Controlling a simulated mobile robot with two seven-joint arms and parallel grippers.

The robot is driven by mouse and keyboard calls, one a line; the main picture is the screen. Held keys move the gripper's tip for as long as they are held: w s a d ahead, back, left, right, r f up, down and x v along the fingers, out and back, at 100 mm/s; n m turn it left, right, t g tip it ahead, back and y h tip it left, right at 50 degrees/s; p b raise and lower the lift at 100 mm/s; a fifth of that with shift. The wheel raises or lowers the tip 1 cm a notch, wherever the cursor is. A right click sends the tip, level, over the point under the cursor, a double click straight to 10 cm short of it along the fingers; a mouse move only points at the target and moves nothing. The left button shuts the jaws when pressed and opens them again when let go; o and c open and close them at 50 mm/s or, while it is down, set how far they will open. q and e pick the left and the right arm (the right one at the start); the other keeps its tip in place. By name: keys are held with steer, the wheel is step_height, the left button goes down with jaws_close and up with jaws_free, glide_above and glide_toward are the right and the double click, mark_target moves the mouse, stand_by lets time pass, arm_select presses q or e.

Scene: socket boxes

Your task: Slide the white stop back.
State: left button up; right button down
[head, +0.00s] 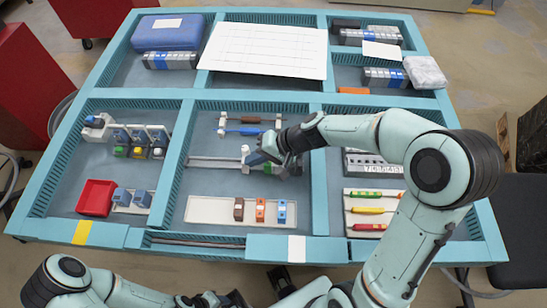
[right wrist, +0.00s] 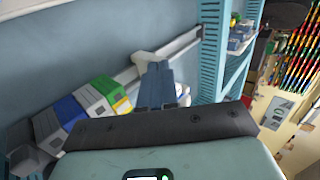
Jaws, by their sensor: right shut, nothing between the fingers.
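The white stop (head: 245,151) sits on a grey rail (head: 210,163) in the middle compartment of the blue-green table. In the right wrist view the stop (right wrist: 144,58) is just beyond my fingertips, with the rail (right wrist: 182,45) running on past it. My right gripper (head: 254,158) is shut and empty. Its blue-grey fingers (right wrist: 156,76) are right at the stop; I cannot tell whether they touch it. Several modules with blue, green and yellow parts (right wrist: 83,105) stand on the near side of the stop. My left gripper (head: 225,299) shows only partly at the bottom edge.
A white tray with brown, orange and blue blocks (head: 216,210) lies in front of the rail. Blue and brown-handled tools (head: 245,131) lie behind it. Compartment walls (head: 181,150) stand on both sides. A red bin (head: 95,198) is at the left and screwdrivers (head: 366,210) at the right.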

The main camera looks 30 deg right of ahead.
steer(key=shift+r, duration=0.1)
steer(key=v, duration=1.3)
steer(key=shift+p, duration=0.4)
steer(key=shift+s+d, duration=0.1)
